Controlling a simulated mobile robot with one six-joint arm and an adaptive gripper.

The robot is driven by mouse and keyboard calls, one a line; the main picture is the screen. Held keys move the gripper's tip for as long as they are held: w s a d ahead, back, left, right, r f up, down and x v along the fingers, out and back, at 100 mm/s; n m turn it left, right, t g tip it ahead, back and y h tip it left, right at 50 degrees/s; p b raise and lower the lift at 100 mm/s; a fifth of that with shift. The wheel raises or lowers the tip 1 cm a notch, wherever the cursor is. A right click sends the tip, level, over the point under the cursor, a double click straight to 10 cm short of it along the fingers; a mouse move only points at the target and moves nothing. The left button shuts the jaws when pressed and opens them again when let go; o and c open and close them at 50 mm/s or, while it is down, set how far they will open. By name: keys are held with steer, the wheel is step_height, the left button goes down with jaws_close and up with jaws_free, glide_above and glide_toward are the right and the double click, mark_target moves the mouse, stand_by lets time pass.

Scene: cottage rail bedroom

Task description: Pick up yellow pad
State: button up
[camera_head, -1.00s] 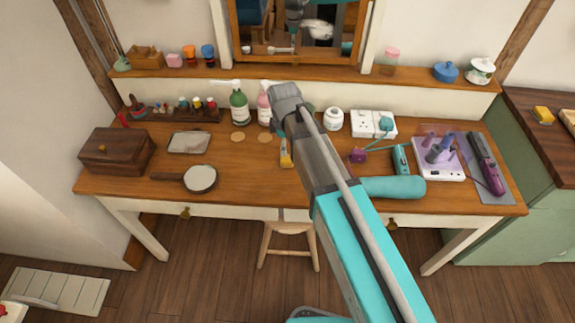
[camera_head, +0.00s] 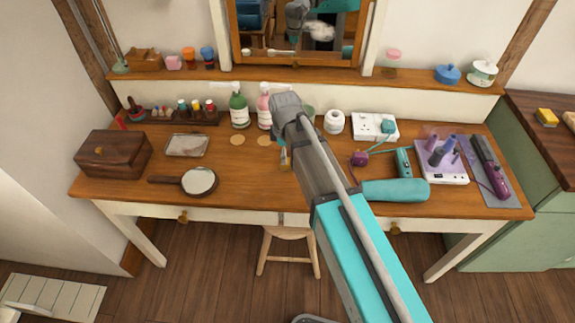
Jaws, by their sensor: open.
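A yellow pad (camera_head: 547,116) lies on the wooden top of the green cabinet at the far right. It is a small block with a darker side. My arm rises from the lower right across the middle of the dressing table, and its grey joint stands in front of the bottles. My gripper itself is hidden behind the arm, so its fingers do not show. The arm's visible end is far to the left of the yellow pad.
The dressing table (camera_head: 230,202) holds a wooden box (camera_head: 113,157), hand mirror (camera_head: 199,181), bottles (camera_head: 239,110), a teal roll (camera_head: 395,191) and a purple styling tool (camera_head: 489,165). A stool (camera_head: 288,233) stands below. The green cabinet (camera_head: 535,222) adjoins at right.

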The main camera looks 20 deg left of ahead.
steer(key=shift+d+f+b, duration=0.1)
steer(key=shift+f+b, duration=2.1)
steer(key=shift+f, duration=0.25)
steer(key=c, duration=0.9)
